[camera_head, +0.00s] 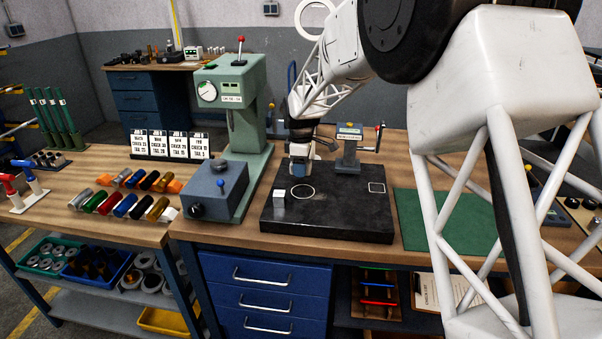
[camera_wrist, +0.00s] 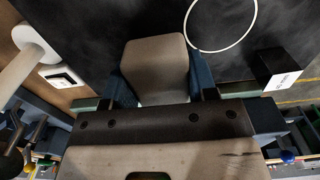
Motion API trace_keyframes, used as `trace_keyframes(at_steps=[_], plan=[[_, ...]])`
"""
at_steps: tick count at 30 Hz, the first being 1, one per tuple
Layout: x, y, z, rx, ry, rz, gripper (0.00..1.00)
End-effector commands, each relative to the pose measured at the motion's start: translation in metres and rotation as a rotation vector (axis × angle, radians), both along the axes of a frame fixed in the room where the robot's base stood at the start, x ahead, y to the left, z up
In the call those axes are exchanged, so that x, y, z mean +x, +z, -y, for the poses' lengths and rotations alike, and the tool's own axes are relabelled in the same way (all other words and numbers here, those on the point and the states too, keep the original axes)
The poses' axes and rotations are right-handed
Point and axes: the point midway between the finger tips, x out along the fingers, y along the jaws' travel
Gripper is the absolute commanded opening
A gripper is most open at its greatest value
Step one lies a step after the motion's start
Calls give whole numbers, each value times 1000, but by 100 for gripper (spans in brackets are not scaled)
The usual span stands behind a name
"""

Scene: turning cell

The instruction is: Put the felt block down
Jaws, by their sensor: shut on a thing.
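The felt block (camera_wrist: 155,62) is grey-brown and sits between the blue fingers of my gripper (camera_wrist: 158,88) in the wrist view. My gripper is shut on it. In the head view my gripper (camera_head: 300,170) points down over the back part of the black plate (camera_head: 340,218), just behind a thin white circle (camera_head: 303,191). The block cannot be made out clearly there. Whether its underside touches the plate cannot be told. The circle also shows in the wrist view (camera_wrist: 222,50), beside the block and empty.
A small labelled cube (camera_head: 279,196) stands on the plate, left of the circle. A white square mark (camera_head: 376,187) is at the plate's right. A green press (camera_head: 240,110) and grey box (camera_head: 218,190) stand left, a hand-cranked device (camera_head: 348,150) behind. A green mat (camera_head: 415,220) lies right.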

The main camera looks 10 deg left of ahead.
Motion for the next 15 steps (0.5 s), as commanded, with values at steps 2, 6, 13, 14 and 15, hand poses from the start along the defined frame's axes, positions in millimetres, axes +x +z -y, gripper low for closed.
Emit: trace_keyframes(at_steps=[2, 6, 13, 14, 15], plan=[[0, -9, 0, 0, 0, -1, 30], [0, -22, 0, 0, 0, -1, 30], [0, -26, 0, 0, 0, 0, 30], [0, -26, 0, 0, 0, 0, 30], [0, -26, 0, 0, 0, 0, 30]])
